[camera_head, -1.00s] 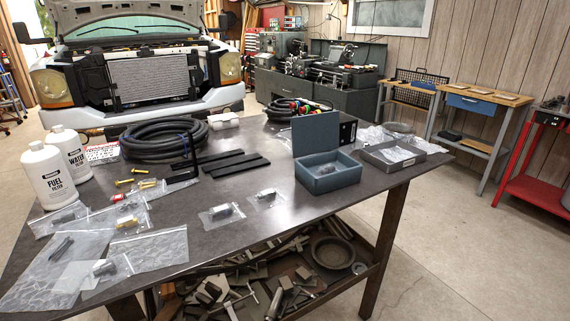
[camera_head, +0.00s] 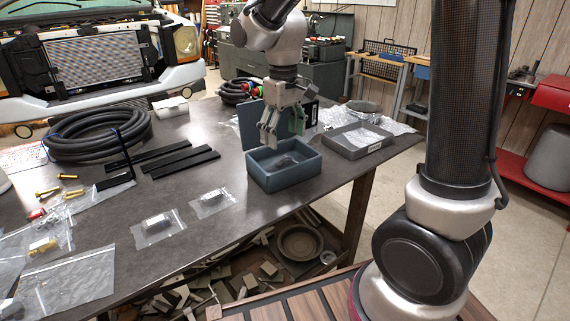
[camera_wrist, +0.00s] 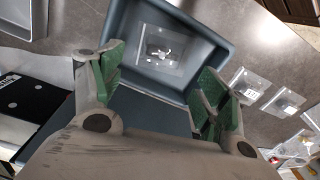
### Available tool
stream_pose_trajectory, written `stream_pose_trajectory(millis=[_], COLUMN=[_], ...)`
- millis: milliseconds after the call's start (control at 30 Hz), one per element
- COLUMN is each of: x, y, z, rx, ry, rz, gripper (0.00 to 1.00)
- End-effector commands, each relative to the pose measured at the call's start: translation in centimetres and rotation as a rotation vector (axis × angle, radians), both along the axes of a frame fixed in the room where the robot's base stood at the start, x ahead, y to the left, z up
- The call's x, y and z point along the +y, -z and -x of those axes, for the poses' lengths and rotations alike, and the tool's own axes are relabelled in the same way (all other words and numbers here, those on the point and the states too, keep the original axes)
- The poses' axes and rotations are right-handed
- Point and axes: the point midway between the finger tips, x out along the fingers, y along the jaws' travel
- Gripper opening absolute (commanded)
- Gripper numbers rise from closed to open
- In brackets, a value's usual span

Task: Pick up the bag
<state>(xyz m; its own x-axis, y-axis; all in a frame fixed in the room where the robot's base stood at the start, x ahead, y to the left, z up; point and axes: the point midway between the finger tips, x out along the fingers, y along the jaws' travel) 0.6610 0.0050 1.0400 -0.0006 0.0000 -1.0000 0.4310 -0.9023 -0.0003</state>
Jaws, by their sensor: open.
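A clear bag (camera_wrist: 160,48) with a small part in it lies flat inside the blue open-lidded box. It shows in the wrist view between my open fingers; in the head view it is a dark shape (camera_head: 285,162) on the box floor. The blue box (camera_head: 288,181) stands near the table's right front edge. My gripper (camera_head: 281,137) is open and empty, pointing down above the box, its green pads apart. In the wrist view my gripper (camera_wrist: 163,88) straddles the box opening. Other clear bags lie on the table, two (camera_head: 157,226) (camera_head: 211,202) left of the box.
A grey tray (camera_head: 376,146) with a clear bag stands right of the box. Black bars (camera_head: 183,163) and a coiled hose (camera_head: 97,136) lie to the left. The raised lid (camera_head: 248,122) stands at the box's back.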

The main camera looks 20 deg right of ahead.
Motion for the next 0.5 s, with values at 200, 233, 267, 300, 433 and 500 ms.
stream_pose_trajectory(millis=[200,233,267,300,433,500], x=[0.0,0.0,0.1,0.1,0.1,0.1], y=[2.9,3.3,3.8,4.5,6.3,6.7], z=[0.1,0.1,0.0,0.0,0.0,-0.1], rx=[0.005,0.005,0.004,0.005,0.004,0.001], ry=[0.001,0.001,0.001,0.001,0.001,0.001], rz=[0.002,0.002,0.002,0.002,0.002,0.000], gripper=[0.75,0.75,0.75,0.75,0.75,0.75])
